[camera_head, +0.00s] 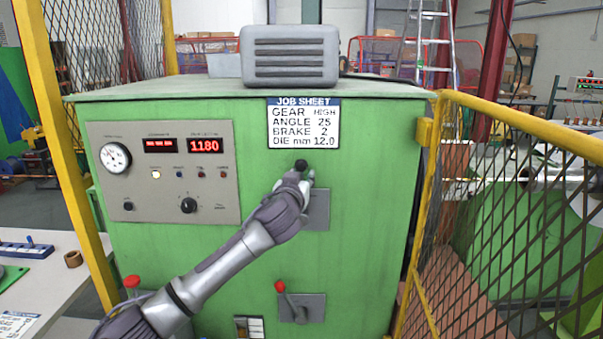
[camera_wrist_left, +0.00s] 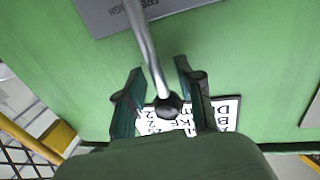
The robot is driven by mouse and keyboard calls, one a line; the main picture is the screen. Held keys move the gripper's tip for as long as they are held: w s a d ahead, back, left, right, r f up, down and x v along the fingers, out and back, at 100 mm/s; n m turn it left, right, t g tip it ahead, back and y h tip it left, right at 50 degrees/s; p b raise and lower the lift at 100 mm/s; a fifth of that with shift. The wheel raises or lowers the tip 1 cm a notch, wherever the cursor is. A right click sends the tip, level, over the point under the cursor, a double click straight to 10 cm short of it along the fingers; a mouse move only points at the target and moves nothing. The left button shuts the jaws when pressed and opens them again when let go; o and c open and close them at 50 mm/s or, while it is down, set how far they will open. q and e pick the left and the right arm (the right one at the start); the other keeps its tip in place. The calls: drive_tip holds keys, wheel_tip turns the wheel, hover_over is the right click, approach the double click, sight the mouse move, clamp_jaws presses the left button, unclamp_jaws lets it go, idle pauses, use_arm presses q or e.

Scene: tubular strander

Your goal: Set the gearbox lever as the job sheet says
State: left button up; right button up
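The job sheet (camera_head: 303,123) on the green machine front reads GEAR HIGH, ANGLE 25, BRAKE 2, DIE mm 12.0. Below it, a lever with a black knob (camera_head: 301,165) stands at a grey plate (camera_head: 319,210), mostly behind my left gripper (camera_head: 298,178). In the left wrist view the metal lever (camera_wrist_left: 146,45) ends in its black knob (camera_wrist_left: 168,105) between the two fingers of my left gripper (camera_wrist_left: 162,100). The fingers stand apart with gaps beside the knob. The plate's lettering (camera_wrist_left: 130,8) is upside down and cut off. My right gripper is not in view.
A red-knobbed lever (camera_head: 280,286) on a second grey plate (camera_head: 316,308) sits lower on the machine. A gauge panel (camera_head: 165,190) reading 1180 is at left. Yellow-framed mesh guards stand either side; the right one (camera_head: 480,215) is close. A table (camera_head: 40,290) is at lower left.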

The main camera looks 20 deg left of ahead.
use_arm(q)
drive_tip(key=shift+w, duration=0.15)
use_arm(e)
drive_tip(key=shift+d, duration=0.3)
use_arm(q)
clamp_jaws()
drive_tip(key=shift+d, duration=0.1)
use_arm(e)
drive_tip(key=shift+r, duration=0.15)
use_arm(q)
drive_tip(key=d+m+p, duration=0.1)
drive_tip(key=d+m, duration=0.2)
drive_tip(key=shift+w+f+g+p, duration=0.15)
drive_tip(key=shift+w+g+p, duration=0.15)
drive_tip(key=shift+w+p, duration=0.1)
drive_tip(key=shift+w+d+f+m+p, duration=0.2)
drive_tip(key=shift+d+f+m, duration=0.1)
drive_tip(key=shift+d+m, duration=0.3)
drive_tip(key=shift+w+d+f+m+p, duration=0.15)
drive_tip(key=shift+d+f+m, duration=0.15)
drive_tip(key=shift+d+m, duration=0.3)
drive_tip(key=shift+d+f+g, duration=0.1)
drive_tip(key=shift+f+g, duration=0.05)
drive_tip(key=shift+g, duration=0.15)
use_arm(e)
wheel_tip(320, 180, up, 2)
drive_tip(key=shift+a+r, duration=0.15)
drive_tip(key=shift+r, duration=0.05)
